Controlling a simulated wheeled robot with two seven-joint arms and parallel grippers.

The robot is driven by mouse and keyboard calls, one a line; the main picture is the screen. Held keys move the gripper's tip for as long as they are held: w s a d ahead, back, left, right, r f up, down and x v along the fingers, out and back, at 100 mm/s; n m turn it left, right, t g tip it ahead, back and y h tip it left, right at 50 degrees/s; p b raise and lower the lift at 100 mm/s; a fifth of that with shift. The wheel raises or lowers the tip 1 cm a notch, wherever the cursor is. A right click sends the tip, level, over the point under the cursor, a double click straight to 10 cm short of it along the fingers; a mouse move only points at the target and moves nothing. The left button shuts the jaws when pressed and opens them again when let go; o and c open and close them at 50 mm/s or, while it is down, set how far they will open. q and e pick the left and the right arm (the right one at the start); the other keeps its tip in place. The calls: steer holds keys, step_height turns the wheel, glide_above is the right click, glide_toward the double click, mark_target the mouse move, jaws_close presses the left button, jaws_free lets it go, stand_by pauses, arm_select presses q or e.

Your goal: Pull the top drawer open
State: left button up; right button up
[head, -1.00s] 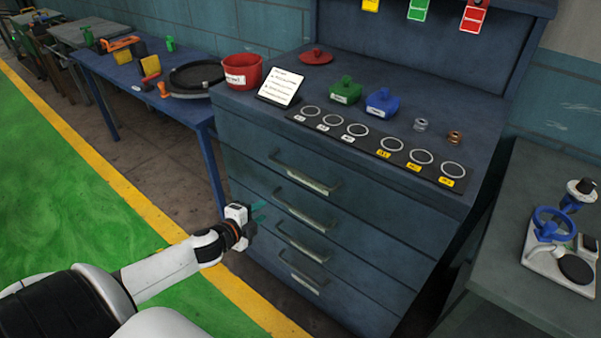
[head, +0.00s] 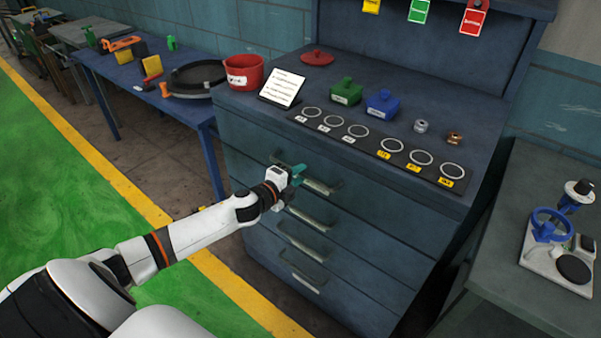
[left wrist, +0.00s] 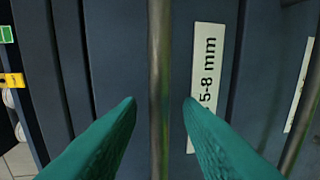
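The top drawer (head: 385,200) is the upper front of the blue-grey cabinet and looks shut. In the left wrist view the handle (left wrist: 159,60) runs upright through the middle of the picture. The two teal fingers of the left gripper (left wrist: 160,106) are apart, one on each side of the bar, with gaps visible. A white label (left wrist: 207,75) reading "5-8 mm" is on the drawer front. My right gripper is not in view.
Lower drawers with similar handles (head: 304,242) lie below. A blue table (head: 120,72) stands left, a grey bench (head: 500,280) right.

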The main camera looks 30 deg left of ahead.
arm_select(q)
steer(key=shift+x, duration=0.8)
steer(key=shift+c, duration=0.2)
jaws_close()
steer(key=shift+s+d, duration=0.1)
steer(key=shift+d, duration=0.05)
